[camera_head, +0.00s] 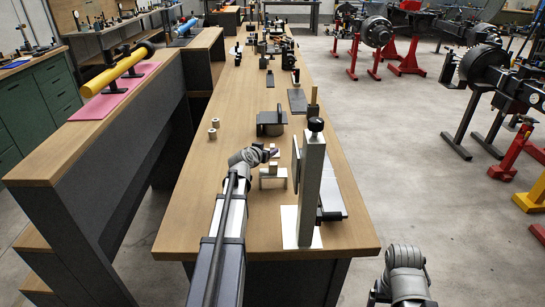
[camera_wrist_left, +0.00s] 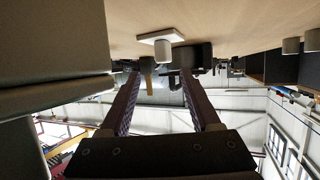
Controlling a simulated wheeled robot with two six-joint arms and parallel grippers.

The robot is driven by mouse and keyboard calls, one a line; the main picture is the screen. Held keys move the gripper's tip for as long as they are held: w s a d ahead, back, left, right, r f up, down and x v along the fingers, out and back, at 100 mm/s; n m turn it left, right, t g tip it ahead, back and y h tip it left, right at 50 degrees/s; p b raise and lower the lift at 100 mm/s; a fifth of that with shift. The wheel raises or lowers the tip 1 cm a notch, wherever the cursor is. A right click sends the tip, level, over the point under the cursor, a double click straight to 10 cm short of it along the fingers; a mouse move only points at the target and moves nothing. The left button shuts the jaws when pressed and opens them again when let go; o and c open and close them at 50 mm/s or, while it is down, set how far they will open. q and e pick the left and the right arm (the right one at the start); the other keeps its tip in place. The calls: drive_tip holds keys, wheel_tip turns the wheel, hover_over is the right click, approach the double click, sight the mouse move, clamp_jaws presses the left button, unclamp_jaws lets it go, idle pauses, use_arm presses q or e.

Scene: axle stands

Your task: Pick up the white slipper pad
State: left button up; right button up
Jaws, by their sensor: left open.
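In the left wrist view, which shows the bench upside down, a white flat pad (camera_wrist_left: 160,37) with a short pale cylinder on it lies ahead of my left gripper (camera_wrist_left: 161,76). It looks like the slipper pad. The two dark fingers are apart with nothing between them.
A tall metal gauge post (camera_head: 312,180) on a white plate (camera_head: 290,228) stands close to the right of my left gripper. A dark bracket (camera_head: 270,122) stands beyond it. Two small cylinders (camera_head: 213,128) are to the left. Bare bench (camera_head: 215,175) lies left of my arm.

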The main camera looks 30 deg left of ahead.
sight(272, 146)
use_arm(q)
drive_tip(key=shift+a+b+x, duration=0.2)
drive_tip(key=shift+b+x, duration=0.5)
drive_tip(key=shift+x, duration=1.3)
drive_tip(key=shift+a+b+x, duration=0.2)
drive_tip(key=shift+b+x, duration=0.5)
drive_tip(key=shift+x, duration=1.3)
drive_tip(key=shift+s+r, duration=0.1)
drive_tip(key=shift+r, duration=0.05)
clamp_jaws()
